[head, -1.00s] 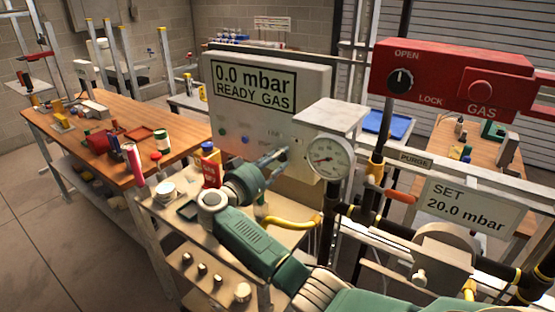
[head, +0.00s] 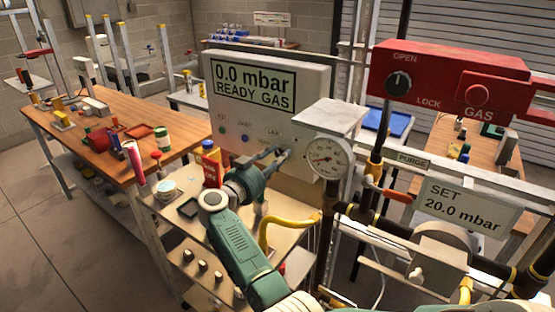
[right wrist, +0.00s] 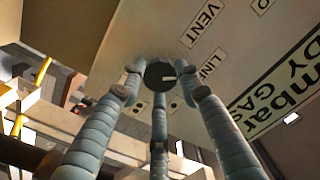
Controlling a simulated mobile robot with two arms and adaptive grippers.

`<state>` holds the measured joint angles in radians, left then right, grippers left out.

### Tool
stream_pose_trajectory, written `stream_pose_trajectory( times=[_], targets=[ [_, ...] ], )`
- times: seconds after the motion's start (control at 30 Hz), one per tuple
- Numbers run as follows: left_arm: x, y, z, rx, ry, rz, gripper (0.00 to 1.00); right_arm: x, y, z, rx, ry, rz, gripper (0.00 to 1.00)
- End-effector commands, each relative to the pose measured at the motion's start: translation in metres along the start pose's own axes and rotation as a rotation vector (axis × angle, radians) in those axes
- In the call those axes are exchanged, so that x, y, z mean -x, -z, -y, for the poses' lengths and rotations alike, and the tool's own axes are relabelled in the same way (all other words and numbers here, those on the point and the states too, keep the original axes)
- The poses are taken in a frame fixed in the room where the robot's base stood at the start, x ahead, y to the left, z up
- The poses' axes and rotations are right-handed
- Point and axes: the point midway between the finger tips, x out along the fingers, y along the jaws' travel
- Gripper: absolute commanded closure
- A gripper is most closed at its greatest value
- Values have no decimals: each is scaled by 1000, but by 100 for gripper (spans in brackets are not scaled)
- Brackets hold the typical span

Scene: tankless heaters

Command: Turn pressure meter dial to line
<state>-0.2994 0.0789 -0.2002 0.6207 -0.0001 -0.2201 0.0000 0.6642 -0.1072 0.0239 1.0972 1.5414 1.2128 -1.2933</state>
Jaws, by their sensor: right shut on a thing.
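The pressure meter (head: 312,75) is a pale box with a screen (head: 253,83) reading 0.0 mbar READY GAS. Its dial (right wrist: 160,75) is a dark round knob with a short white mark, which lies toward the right in the right wrist view. The labels VENT (right wrist: 202,24) and LINE (right wrist: 211,63) are printed on the panel beside it. My right gripper (head: 284,153) is at the front of the meter. Its three fingers (right wrist: 156,85) are closed around the dial, which they hide in the head view. My left gripper is not in view.
A round gauge (head: 327,157) and a red gas box (head: 455,82) stand right of the meter. A sign (head: 467,205) reads SET 20.0 mbar. Black pipes and a yellow hose (head: 272,226) run close to my right arm. A wooden workbench (head: 105,115) is at left.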

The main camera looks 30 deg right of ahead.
Motion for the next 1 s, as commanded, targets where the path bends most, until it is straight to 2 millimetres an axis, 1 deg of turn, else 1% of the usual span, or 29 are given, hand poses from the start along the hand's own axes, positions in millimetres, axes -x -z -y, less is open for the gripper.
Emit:
stream_pose_trajectory(
  times=[0.03,0.2,0.4,0.6,0.97,1.0],
  targets=[
    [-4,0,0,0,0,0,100,2,-5,-2,-32,-3,7,93],
    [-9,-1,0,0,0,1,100,2,-5,-2,-135,-3,7,93],
    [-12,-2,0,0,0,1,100,1,-4,-2,-211,-3,7,93],
    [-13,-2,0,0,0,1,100,1,-4,-1,-242,-3,6,93],
    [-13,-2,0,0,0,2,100,1,-4,-1,-246,-3,7,93],
    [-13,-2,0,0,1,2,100,1,-4,-1,-246,-3,7,65]
  ],
)
